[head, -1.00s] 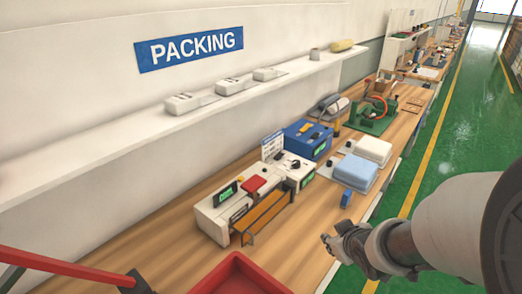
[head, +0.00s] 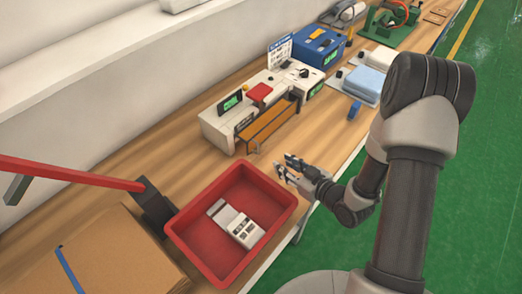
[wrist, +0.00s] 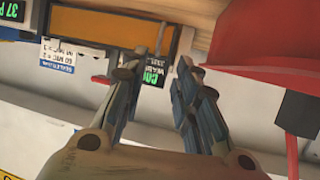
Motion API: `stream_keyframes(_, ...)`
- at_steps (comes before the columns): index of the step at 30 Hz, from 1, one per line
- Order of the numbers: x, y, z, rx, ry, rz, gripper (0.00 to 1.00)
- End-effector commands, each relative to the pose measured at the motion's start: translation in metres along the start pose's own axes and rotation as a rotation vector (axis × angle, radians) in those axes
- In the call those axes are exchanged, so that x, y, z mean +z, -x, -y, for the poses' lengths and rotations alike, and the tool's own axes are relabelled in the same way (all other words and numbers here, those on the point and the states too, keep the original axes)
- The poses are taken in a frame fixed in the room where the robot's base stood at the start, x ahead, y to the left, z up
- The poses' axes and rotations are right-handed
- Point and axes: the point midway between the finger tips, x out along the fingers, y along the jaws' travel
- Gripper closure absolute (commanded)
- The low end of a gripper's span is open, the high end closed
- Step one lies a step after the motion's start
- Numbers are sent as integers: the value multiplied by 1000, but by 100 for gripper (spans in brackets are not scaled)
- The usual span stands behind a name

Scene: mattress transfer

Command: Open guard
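The guard appears to be the orange-brown slatted panel (head: 267,126) on the front of the white machine (head: 217,128), which has a small green-lit screen and a red pad on top. The panel looks lowered. In the wrist view the orange panel (wrist: 115,30) lies across the upper left, beyond my fingers. My gripper (head: 281,167) is in front of the machine's near end, above the bench edge, apart from the panel. In the wrist view its two fingers (wrist: 158,72) are spread with nothing between them.
A red bin (head: 182,234) holding a white device (head: 235,222) sits close left of my gripper. A red lever (head: 80,172) on a black post reaches over cardboard (head: 95,262). A small blue block (head: 354,110) and a blue case (head: 320,50) stand farther right.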

Motion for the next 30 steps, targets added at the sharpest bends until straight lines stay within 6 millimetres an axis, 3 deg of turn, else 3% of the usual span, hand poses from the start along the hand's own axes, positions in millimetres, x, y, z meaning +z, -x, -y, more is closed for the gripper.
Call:
stream_keyframes(3,2,-29,2,-5,4,0,72)
stream_keyframes(15,2,-112,1,-2,2,0,72)
stream_keyframes(21,2,-135,0,0,0,2,72)
stream_keyframes(30,1,-141,0,1,-1,2,72)
